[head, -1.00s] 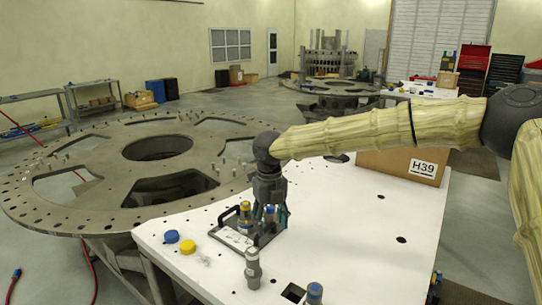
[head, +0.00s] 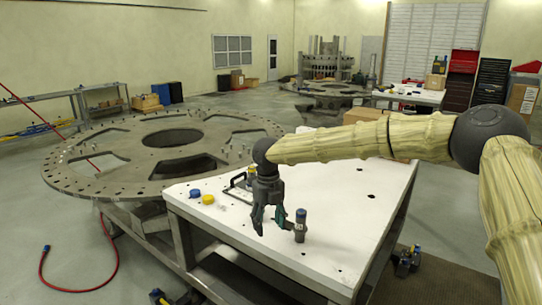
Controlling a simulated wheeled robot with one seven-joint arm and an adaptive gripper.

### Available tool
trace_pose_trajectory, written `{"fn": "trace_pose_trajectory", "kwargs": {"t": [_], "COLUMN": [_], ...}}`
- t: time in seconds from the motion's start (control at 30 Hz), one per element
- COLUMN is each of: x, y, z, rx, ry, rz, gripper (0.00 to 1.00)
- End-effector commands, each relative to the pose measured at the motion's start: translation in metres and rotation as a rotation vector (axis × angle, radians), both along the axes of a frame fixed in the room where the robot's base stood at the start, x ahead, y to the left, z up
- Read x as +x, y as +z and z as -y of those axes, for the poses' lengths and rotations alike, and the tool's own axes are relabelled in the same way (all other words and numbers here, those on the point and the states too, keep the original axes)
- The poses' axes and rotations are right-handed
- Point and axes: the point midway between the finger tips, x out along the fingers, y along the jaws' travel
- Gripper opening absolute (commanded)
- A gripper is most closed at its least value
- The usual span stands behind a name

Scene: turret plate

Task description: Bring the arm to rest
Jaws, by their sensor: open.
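My arm, in a pale yellow ribbed cover, reaches in from the right in the head view. My gripper (head: 271,226) hangs pointing down over the near part of the white table (head: 345,205). Its fingers are spread and I see nothing between them. A grey cylinder with a blue top (head: 300,226) stands upright on the table just right of the fingers; whether they touch it I cannot tell. A black-handled tray (head: 236,181) lies behind my gripper, which partly hides it and what stands in it.
A blue cap (head: 195,193) and a yellow cap (head: 208,199) lie on the table's left side. A large round turret plate (head: 110,185) stands to the left. Dark items with blue parts (head: 408,260) sit on the floor at right. A red hose (head: 85,290) lies at lower left.

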Motion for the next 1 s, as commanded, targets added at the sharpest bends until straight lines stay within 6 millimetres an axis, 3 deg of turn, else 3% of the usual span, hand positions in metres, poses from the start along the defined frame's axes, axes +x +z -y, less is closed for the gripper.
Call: {"fn": "trace_pose_trajectory", "kwargs": {"t": [0.03, 0.17, 0.37, 0.57, 0.73, 0.87, 1.0], "x": [-0.011, -0.037, -0.053, -0.040, -0.039, -0.061, -0.101], "y": [0.010, 0.000, -0.036, -0.102, -0.181, -0.243, -0.297], "z": [0.001, 0.011, 0.024, 0.042, 0.065, 0.088, 0.110], "rx": [0.001, -0.044, -0.123, -0.225, -0.336, -0.430, -0.502], "ry": [0.000, 0.040, 0.130, 0.265, 0.458, 0.685, 0.951], "rz": [0.012, 0.053, 0.094, 0.109, 0.120, 0.140, 0.154], "gripper": [0.55, 0.55, 0.55, 0.55, 0.55, 0.55, 0.55]}}
